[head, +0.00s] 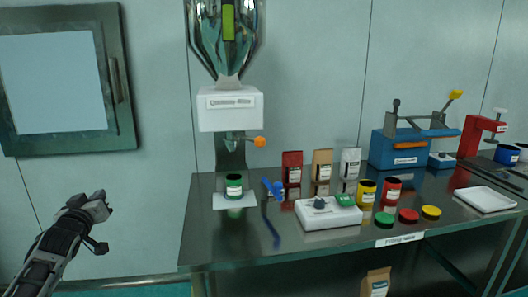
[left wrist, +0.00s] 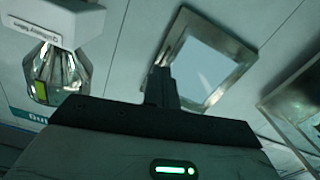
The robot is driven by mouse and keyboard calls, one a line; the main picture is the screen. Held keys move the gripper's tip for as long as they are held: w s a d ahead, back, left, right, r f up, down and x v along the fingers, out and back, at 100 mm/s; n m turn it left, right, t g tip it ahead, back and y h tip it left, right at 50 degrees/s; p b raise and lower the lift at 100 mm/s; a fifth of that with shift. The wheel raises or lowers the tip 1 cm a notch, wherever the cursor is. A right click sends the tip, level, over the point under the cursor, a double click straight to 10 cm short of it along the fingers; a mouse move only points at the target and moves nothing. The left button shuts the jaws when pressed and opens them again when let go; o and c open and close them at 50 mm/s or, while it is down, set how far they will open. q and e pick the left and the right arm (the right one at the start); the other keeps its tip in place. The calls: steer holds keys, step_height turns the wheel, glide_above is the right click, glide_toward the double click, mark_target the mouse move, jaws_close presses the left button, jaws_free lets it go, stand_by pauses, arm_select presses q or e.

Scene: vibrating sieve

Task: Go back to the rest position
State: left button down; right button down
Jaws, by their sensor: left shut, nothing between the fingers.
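My left gripper (head: 98,222) is at the lower left of the head view, in free space left of the steel table (head: 222,245). It is shut and empty. In the left wrist view my left gripper (left wrist: 160,85) shows its closed fingers in front of the wall window. It touches nothing. My right gripper is in neither view.
The table holds a dosing machine (head: 230,110) with a green jar (head: 234,186) under it, a white scale (head: 328,212), several jars, lids and bags, a blue sealing device (head: 400,148) and a white tray (head: 485,199). A framed window (head: 55,80) is on the left wall.

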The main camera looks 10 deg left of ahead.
arm_select(q)
steer(key=s+d+f+m+g+h, duration=0.2)
steer(key=s+d+f+m+h, duration=0.15)
steer(key=s+d+f, duration=0.5)
steer(key=s+d+f+m+g+h, duration=0.1)
steer(key=s+d+f+m+h, duration=0.3)
steer(key=f, duration=0.7)
steer(key=s+d+f+m+g+h, duration=0.1)
steer(key=s+d+f+m+g, duration=0.15)
steer(key=s+d+f, duration=0.4)
steer(key=s+d+f+m+g, duration=0.2)
steer(key=s+d+f+m, duration=0.2)
steer(key=s+d, duration=0.6)
steer(key=s+d+n, duration=0.1)
steer(key=d+n, duration=0.3)
steer(key=d, duration=0.5)
steer(key=shift+s+r+n+t, duration=0.3)
steer(key=shift+s+r+t, duration=0.05)
steer(key=shift+r+t, duration=0.1)
steer(key=shift+h, duration=0.25)
